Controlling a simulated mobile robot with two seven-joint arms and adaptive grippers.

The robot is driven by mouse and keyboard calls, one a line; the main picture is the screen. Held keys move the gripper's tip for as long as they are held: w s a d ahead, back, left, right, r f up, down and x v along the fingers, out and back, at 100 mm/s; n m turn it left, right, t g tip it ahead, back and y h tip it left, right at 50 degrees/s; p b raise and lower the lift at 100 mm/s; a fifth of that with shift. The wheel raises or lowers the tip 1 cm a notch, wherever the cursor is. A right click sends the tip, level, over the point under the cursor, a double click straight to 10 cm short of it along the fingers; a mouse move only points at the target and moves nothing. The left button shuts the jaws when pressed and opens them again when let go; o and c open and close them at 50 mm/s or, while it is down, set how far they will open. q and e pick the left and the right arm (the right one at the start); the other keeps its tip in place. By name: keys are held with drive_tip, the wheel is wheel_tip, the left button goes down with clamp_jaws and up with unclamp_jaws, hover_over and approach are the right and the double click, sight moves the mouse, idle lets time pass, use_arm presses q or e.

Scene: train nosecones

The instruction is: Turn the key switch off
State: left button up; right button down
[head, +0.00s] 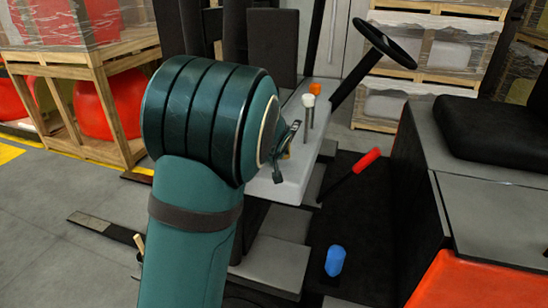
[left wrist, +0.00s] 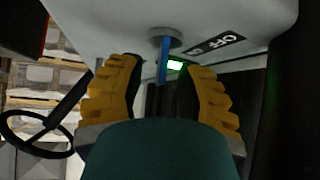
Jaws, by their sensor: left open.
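The key switch (left wrist: 164,40) shows in the left wrist view as a grey round base on a light grey panel (left wrist: 100,22), with a blue key (left wrist: 164,62) standing out from it. In the head view my left arm hides the switch and most of the gripper (head: 286,150). My right gripper is not in view.
The forklift's steering wheel (head: 386,44), an orange-knobbed lever (head: 315,89), a white-knobbed lever (head: 308,102) and a red-handled lever (head: 366,160) stand near my arm. A blue knob (head: 334,260) is lower down. The black seat (head: 500,137) is at right. Loaded pallets stand behind.

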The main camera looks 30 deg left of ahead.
use_arm(q)
drive_tip(key=shift+x, duration=0.9)
clamp_jaws()
